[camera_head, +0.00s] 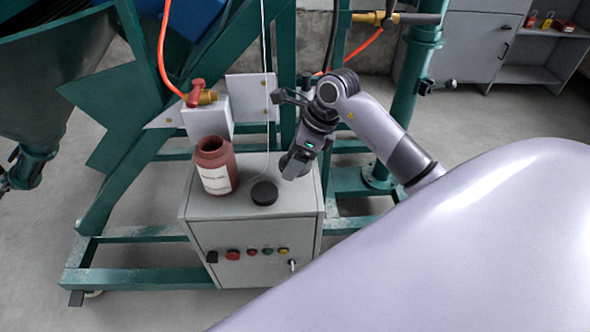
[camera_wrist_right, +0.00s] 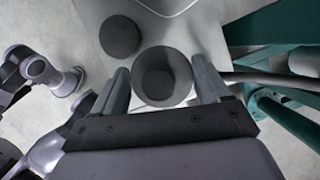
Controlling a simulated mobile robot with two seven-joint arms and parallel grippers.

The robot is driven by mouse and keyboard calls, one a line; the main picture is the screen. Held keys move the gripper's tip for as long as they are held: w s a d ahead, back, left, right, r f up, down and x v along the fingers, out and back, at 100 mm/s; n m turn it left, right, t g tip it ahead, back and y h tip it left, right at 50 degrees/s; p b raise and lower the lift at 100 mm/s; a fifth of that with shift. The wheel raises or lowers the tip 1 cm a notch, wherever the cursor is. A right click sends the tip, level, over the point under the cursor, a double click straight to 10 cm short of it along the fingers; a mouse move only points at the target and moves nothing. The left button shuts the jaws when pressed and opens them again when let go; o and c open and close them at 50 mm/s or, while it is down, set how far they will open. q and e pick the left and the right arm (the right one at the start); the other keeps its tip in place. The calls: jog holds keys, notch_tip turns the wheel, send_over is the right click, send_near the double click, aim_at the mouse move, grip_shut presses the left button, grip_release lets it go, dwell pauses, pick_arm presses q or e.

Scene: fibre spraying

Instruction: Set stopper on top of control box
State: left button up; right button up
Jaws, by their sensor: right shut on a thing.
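The control box (camera_head: 250,234) is a light grey cabinet with buttons on its front. My right gripper (camera_head: 291,170) is at the right rear part of its top. In the right wrist view, my right gripper (camera_wrist_right: 165,88) is shut on a grey, round, hollow-looking piece, which I take to be the stopper (camera_wrist_right: 160,84). The stopper is seen against the box top; whether it touches that top I cannot tell. In the head view the gripper mostly hides it. My left gripper is not in view.
A brown-red bottle (camera_head: 213,168) with a white label stands open on the box top. A black round disc (camera_head: 264,193) lies beside it and shows in the wrist view (camera_wrist_right: 119,37). A green frame (camera_head: 285,75) rises behind. The front strip of the top is bare.

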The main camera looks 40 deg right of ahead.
notch_tip(320, 180, down, 4)
jog(key=shift+r+b, duration=0.1)
jog(key=shift+b, duration=0.25)
jog(key=o, duration=1.2)
jog(key=shift+d+r, duration=0.1)
jog(key=shift+r, duration=0.25)
pick_arm(q)
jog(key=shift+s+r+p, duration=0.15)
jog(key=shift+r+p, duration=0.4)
jog(key=shift+p, duration=0.5)
pick_arm(e)
jog(key=v, duration=1.1)
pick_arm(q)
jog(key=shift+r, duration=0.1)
pick_arm(e)
jog(key=shift+s, duration=0.1)
